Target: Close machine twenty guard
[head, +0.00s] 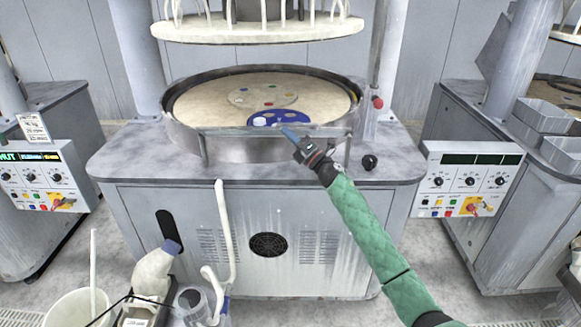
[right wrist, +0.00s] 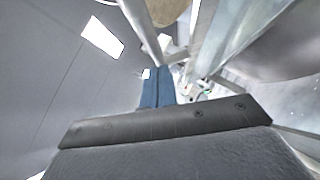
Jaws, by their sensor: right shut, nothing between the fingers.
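The middle polishing machine (head: 140,150) has a round tan platen (head: 200,100) inside a dark-rimmed basin. A pale, see-through rail or panel (head: 230,133), which looks like the guard, runs along the basin's front on short uprights. I cannot read a machine number or tell how far the guard is closed. My left gripper is not in view.
A blue disc (head: 290,118) and a pale disc with coloured spots lie on the platen. A white upper plate (head: 260,30) hangs above. A red-tipped lever (head: 377,102) stands at the right. A control panel (head: 470,180) is right; bottles and a bucket (head: 75,308) stand front left.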

